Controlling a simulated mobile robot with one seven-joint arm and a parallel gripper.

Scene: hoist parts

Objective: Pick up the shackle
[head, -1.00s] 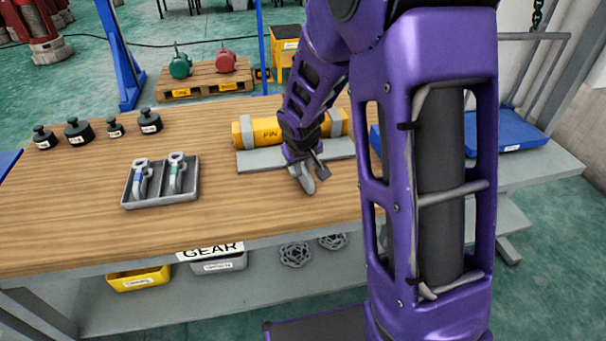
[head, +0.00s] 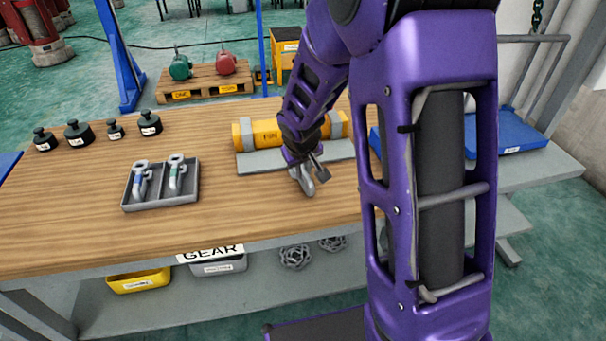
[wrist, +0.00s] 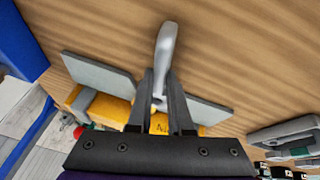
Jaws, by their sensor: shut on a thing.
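The shackle (wrist: 166,48) is a smooth light-grey metal piece. In the wrist view its near end lies between my gripper's fingers and its far end sticks out beyond the tips over the wooden bench. My gripper (wrist: 163,85) is shut on it. In the head view my gripper (head: 312,180) is low over the bench, in front of the yellow cylinder, with the grey shackle (head: 305,184) at its fingers. The fingers hide part of the shackle. I cannot tell whether it touches the bench.
A yellow cylinder (head: 268,133) lies on a grey plate (head: 262,161) just behind my gripper. A grey tray (head: 160,203) with two tagged metal pieces stands to the left. Several black weights (head: 78,133) stand at the far left. The bench front is clear.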

